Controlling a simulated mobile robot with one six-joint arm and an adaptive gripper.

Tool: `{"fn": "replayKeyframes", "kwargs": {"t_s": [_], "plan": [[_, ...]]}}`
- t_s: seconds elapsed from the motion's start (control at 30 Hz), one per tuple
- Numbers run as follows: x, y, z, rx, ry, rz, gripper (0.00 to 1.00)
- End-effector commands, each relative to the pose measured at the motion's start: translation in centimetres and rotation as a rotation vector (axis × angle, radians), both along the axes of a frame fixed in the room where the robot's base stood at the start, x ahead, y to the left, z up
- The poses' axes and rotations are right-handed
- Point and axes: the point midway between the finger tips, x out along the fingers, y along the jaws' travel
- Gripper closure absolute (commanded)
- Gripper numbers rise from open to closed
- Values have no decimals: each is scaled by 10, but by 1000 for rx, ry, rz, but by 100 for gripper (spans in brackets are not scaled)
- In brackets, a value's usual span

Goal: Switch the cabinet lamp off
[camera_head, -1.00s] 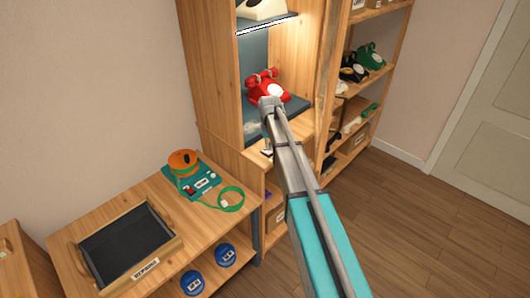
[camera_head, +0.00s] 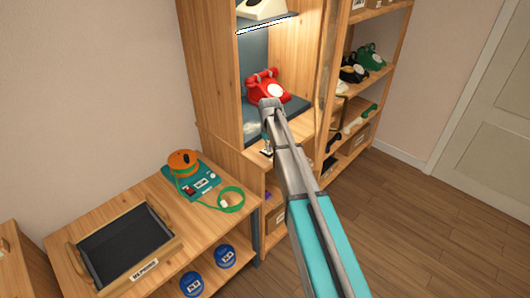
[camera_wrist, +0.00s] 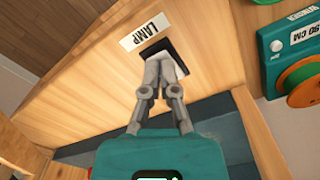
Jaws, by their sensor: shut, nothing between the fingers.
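The cabinet lamp (camera_head: 266,24) is a bright white strip under the upper shelf, and it is lit. In the wrist view, a "LAMP" label (camera_wrist: 147,33) sits on the wooden cabinet front beside a switch (camera_wrist: 181,57) with a black surround and a pale rocker. My gripper (camera_wrist: 158,60) is shut and empty, its fingertips over the switch and hiding part of it. I cannot tell whether they touch it. In the head view my gripper (camera_head: 267,150) is small, at the cabinet front below the red phone, and the switch is hidden there.
A red dial phone (camera_head: 266,88) stands in the lit cabinet bay. On the lower bench at left are a teal device with an orange reel (camera_head: 183,163), a green cable (camera_head: 231,197) and a dark tray (camera_head: 172,238). Shelves with more phones (camera_head: 371,57) stand at right.

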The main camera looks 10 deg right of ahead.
Motion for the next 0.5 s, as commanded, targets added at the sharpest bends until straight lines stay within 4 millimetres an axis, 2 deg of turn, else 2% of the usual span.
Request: {"fn": "replayKeyframes", "kwargs": {"t_s": [0.5], "plan": [[0,0,-6,0,0,0,100]]}}
